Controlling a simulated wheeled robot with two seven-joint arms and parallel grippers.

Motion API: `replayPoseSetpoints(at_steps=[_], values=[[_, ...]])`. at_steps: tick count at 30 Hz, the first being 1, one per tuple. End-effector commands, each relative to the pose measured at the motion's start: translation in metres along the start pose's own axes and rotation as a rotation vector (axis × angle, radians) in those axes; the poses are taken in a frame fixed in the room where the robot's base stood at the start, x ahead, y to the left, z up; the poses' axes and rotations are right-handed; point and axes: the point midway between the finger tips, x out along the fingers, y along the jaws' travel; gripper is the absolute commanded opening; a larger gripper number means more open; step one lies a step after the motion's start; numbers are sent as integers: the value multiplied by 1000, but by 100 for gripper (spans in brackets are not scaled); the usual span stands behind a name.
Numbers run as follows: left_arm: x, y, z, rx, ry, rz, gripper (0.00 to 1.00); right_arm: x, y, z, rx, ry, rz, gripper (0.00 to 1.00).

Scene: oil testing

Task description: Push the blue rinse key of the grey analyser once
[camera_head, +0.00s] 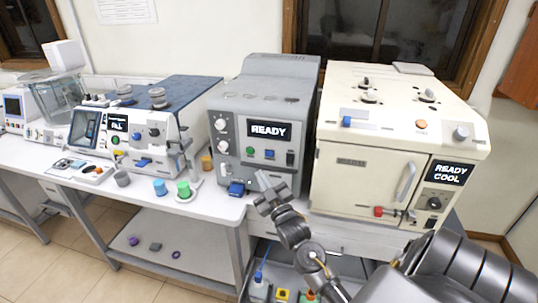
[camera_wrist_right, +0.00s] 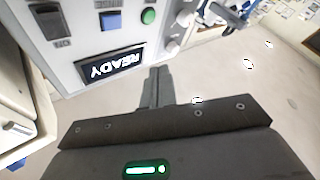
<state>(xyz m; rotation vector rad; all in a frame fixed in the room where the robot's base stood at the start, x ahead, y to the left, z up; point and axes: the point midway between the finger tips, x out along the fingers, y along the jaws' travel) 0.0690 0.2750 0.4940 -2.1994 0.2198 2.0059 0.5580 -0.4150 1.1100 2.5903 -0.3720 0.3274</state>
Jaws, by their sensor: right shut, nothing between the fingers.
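The grey analyser (camera_head: 262,98) stands on the bench in the middle of the head view. Its lit display (camera_head: 269,131) reads READY. Below the display are a green key (camera_head: 250,151) and the blue rinse key (camera_head: 269,154). In the right wrist view the blue key (camera_wrist_right: 110,20) shows beside the green key (camera_wrist_right: 148,15), near the top, with the display (camera_wrist_right: 110,65) closer. My right gripper (camera_head: 264,181) is shut and empty, in front of the analyser and below the blue key. Its fingers (camera_wrist_right: 156,75) look apart from the key. My left gripper is out of view.
The cream oven (camera_head: 375,140) stands close on the right, its display reading READY COOL. A blue part (camera_head: 237,188) sits at the analyser's lower left front. A green-topped cup (camera_head: 184,190) and a blue cup (camera_head: 160,187) stand to the left. Bottles sit on a shelf below.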

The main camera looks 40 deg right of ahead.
Motion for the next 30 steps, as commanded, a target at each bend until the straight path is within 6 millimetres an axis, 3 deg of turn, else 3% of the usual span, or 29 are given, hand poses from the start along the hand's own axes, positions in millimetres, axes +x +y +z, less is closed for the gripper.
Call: replayPoseSetpoints(at_steps=[8, 21, 30], values=[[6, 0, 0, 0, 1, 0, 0, 8, 5, 8, -1, 0, 0, 0], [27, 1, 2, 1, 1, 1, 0, 47, 33, 36, -2, 0, -1, 0], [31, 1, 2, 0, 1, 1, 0, 60, 44, 45, 0, -1, 0, 0]])
